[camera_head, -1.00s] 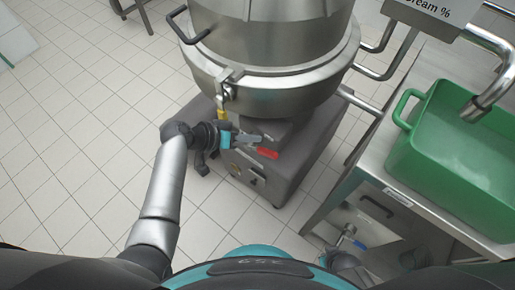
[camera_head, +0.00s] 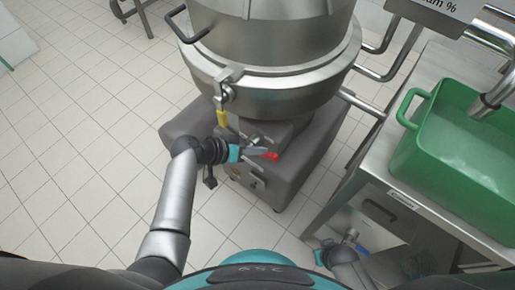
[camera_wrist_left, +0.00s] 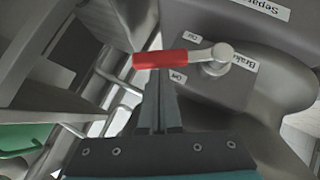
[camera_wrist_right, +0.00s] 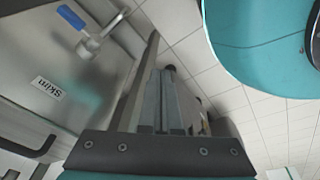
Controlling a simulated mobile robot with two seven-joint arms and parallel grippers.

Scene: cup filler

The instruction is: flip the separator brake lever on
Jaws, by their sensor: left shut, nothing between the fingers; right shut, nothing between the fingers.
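The brake lever has a red handle (camera_wrist_left: 160,59) and a pale metal pivot (camera_wrist_left: 222,50). In the left wrist view it lies between the "On" and "Off" labels of the "Brake" plate. In the head view the red handle (camera_head: 271,156) shows low on the separator's grey base. My left gripper (camera_head: 258,151) is shut and empty at the handle. In the left wrist view its fingertips (camera_wrist_left: 158,72) are right by the handle's lower edge; I cannot tell if they touch. My right gripper (camera_wrist_right: 165,80) is shut and empty, apart from the lever.
The steel separator bowl (camera_head: 270,60) overhangs the grey base (camera_head: 305,155). A steel table (camera_head: 385,160) with a green tub (camera_head: 450,170) stands to the right. A blue-handled valve (camera_wrist_right: 72,17) and a "Skim" label (camera_wrist_right: 46,88) are near my right gripper.

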